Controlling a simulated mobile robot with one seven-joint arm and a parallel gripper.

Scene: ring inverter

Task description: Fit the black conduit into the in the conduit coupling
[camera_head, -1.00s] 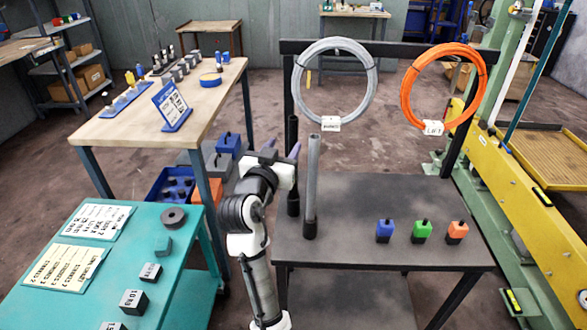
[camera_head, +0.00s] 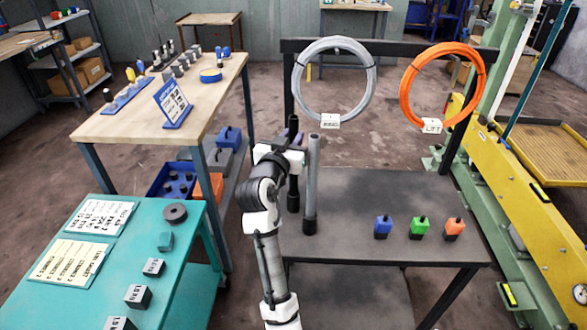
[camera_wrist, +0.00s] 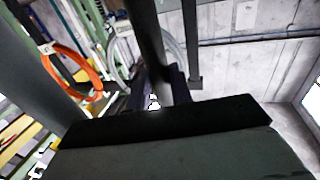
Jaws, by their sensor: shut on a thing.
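The black conduit (camera_head: 293,123) stands upright near the back left of the dark table, its top showing above my gripper. My gripper (camera_head: 292,148) is shut around its upper part. In the wrist view the dark conduit (camera_wrist: 150,38) passes between the two fingers (camera_wrist: 157,85). The lower end of the conduit shows below my gripper, close to the table; whether it still rests in its black base I cannot tell. I cannot make out the conduit coupling for certain.
A grey conduit (camera_head: 311,180) stands upright just right of my gripper in a black base. Blue (camera_head: 383,228), green (camera_head: 420,227) and orange (camera_head: 455,229) blocks sit at the table's right. Grey (camera_head: 299,90) and orange (camera_head: 408,90) coils hang behind. A wooden table (camera_head: 130,125) is left.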

